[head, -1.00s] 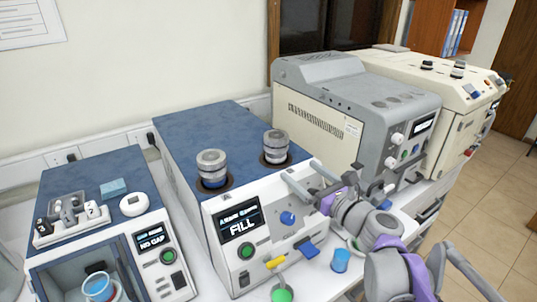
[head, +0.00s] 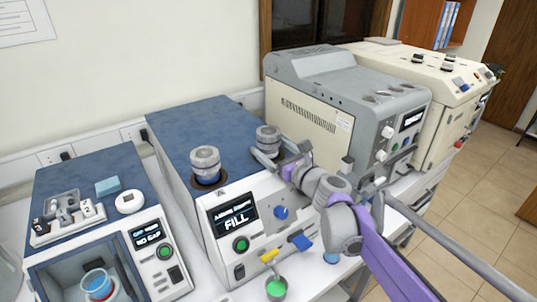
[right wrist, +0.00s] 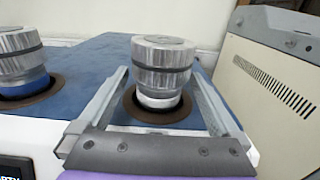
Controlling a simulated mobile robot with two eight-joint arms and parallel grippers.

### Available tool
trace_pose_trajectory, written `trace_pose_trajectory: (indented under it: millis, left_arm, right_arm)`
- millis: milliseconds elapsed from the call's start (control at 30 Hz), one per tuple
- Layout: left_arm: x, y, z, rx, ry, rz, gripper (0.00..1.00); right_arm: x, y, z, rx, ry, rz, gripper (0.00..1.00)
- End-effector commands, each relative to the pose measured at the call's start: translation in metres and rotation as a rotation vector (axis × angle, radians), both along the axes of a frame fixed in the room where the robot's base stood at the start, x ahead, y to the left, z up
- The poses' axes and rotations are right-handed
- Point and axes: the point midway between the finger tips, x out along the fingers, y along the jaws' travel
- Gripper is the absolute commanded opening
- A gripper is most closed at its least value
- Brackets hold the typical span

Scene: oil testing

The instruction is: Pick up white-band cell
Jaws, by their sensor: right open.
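The white-band cell (right wrist: 162,75) is a ribbed metal cylinder with a dark ring and a white band low down. It stands upright in a round brown-rimmed well on the blue machine top. In the head view it is the rear cell (head: 268,139), partly hidden by my gripper. My right gripper (right wrist: 158,80) is open, its two fingers reaching along either side of this cell; whether they touch it I cannot tell. The blue-band cell (right wrist: 20,65) stands in the other well to the left, also in the head view (head: 205,161). My left gripper is not in view.
The FILL machine (head: 237,215) carries both cells. A grey and cream machine (head: 345,110) stands close on the right. The NO GAP machine (head: 110,240) is at left with a small tray on top. A green-filled cup (head: 276,288) sits at the front.

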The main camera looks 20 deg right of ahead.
Motion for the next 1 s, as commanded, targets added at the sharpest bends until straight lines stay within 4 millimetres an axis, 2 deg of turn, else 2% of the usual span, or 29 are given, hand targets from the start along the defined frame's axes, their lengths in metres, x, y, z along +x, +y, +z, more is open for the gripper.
trace_pose_trajectory:
  millis: [67, 567, 833, 1000]
  left_arm:
    - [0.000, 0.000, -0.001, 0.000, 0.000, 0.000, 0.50]
    - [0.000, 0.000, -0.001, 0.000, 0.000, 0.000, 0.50]
    - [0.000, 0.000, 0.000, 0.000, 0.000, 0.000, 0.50]
    - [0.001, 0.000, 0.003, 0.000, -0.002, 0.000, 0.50]
  right_arm:
    - [0.000, 0.000, -0.001, 0.000, 0.000, 0.000, 0.99]
    - [0.000, 0.000, 0.000, 0.000, 0.000, 0.000, 0.09]
    - [-0.001, 0.000, 0.002, 0.000, 0.000, 0.000, 0.07]
    - [0.000, 0.000, 0.024, 0.001, -0.001, 0.000, 0.07]
